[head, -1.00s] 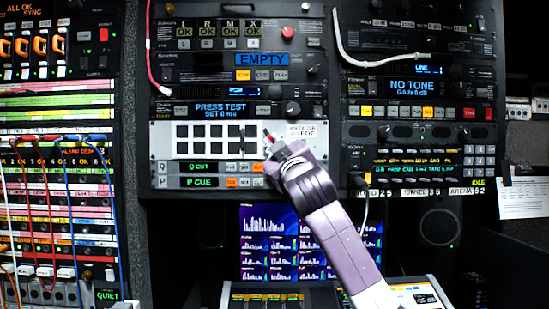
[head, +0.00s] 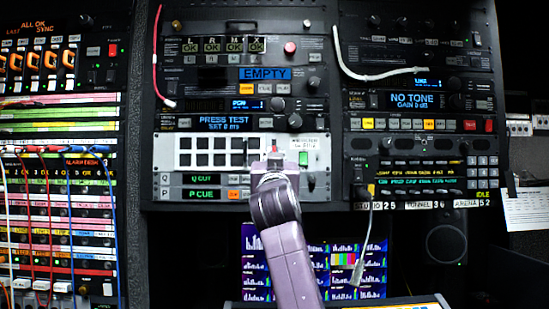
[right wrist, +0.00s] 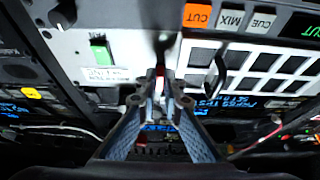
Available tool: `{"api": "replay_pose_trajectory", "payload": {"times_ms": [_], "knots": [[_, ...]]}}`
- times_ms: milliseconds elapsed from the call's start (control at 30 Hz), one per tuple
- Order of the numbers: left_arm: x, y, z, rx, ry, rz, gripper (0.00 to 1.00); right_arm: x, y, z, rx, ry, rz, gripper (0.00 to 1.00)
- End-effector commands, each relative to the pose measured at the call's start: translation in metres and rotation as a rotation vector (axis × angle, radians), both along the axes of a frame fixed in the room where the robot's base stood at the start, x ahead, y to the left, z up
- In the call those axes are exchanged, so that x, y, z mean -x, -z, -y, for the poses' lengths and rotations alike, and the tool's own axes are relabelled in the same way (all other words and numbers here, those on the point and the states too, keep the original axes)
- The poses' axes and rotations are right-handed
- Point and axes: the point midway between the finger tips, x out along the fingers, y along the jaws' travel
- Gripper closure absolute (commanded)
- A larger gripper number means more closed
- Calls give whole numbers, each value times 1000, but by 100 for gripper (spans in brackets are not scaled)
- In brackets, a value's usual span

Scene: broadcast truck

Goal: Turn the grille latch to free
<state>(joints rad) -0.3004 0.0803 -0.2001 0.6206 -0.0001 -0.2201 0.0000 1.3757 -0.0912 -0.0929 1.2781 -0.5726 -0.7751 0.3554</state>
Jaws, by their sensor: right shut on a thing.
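The white grille panel (head: 181,143) with black square openings is in the rack in the head view. Its pale face also shows in the right wrist view (right wrist: 135,42). My right gripper (head: 274,156) is at the panel's right part, just right of the openings. In the right wrist view my right gripper (right wrist: 160,76) has its fingertips closed together on a small part with red on it, seemingly the grille latch (right wrist: 160,71). The fingers hide most of the latch, so its angle cannot be told. My left gripper is not in view.
Button strips (head: 200,194) lie just below the panel. A white cable (head: 365,76) and a red cable (head: 154,60) hang nearby.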

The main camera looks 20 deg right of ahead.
Motion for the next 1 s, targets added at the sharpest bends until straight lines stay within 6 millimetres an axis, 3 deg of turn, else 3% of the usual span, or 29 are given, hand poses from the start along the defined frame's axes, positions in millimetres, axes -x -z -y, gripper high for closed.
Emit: {"api": "replay_pose_trajectory", "payload": {"times_ms": [433,467,600,1000], "knots": [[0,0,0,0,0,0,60,-1,2,-1,-11,-2,-1,100],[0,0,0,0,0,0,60,-1,2,-1,-11,-2,-1,90],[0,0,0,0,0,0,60,-1,1,0,-10,-2,0,75],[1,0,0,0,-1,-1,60,5,3,-2,-9,-2,2,75]]}}
